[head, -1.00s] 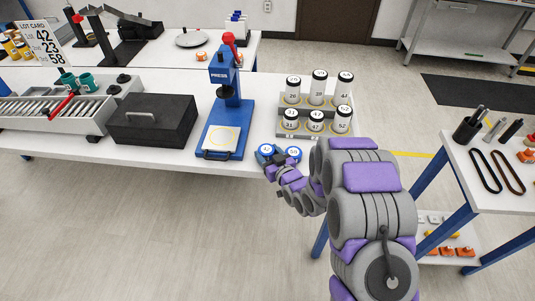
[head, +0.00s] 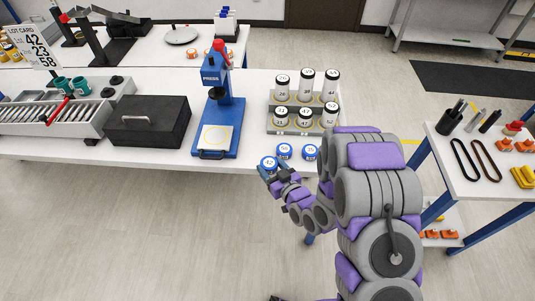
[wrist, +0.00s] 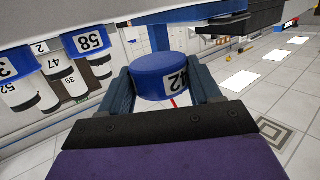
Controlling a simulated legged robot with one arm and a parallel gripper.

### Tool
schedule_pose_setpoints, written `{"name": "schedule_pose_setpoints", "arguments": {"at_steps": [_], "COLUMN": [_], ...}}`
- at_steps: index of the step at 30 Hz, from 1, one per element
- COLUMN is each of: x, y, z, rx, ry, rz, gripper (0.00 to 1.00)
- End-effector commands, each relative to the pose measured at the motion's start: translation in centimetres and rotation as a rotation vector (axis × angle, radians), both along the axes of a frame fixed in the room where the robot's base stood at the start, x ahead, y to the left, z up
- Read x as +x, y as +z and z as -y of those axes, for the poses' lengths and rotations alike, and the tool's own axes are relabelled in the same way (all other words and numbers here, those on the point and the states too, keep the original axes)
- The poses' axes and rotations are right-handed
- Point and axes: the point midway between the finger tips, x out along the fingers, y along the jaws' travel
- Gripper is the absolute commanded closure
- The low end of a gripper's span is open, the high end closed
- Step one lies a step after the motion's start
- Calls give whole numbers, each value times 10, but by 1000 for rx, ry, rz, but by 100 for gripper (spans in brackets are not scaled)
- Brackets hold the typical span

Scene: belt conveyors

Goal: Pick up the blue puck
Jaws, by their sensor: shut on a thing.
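A blue puck with a white top marked 42 (head: 268,163) is between the fingers of my gripper (head: 272,171), just off the white table's front edge in the head view. In the wrist view, the puck (wrist: 160,75) sits between the two dark fingers, which are shut on its sides. Two other blue pucks stand on the table near the edge, right of my gripper: one marked 58 (head: 284,151) and one whose number is hard to read (head: 309,153). The 58 puck also shows at the left of the wrist view (wrist: 86,44).
A rack (head: 302,125) of numbered, black-capped white containers stands behind the pucks. A blue press (head: 220,115) and a black case (head: 148,121) stand to the left. A side table (head: 485,150) with belts and tools is at right. Open floor lies in front.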

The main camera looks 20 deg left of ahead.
Motion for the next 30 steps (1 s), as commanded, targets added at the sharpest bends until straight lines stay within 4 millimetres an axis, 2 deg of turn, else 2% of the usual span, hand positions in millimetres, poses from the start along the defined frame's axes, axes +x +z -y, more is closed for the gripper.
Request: {"name": "schedule_pose_setpoints", "arguments": {"at_steps": [1,15,22,26,30], "x": [-4,-35,-41,-35,-5], "y": [7,7,6,6,14], "z": [3,27,32,36,56], "rx": [0,-1,1,1,4], "ry": [-1,0,0,-15,-86], "rz": [-6,-1,-1,3,12], "gripper": [69,69,69,69,69]}}
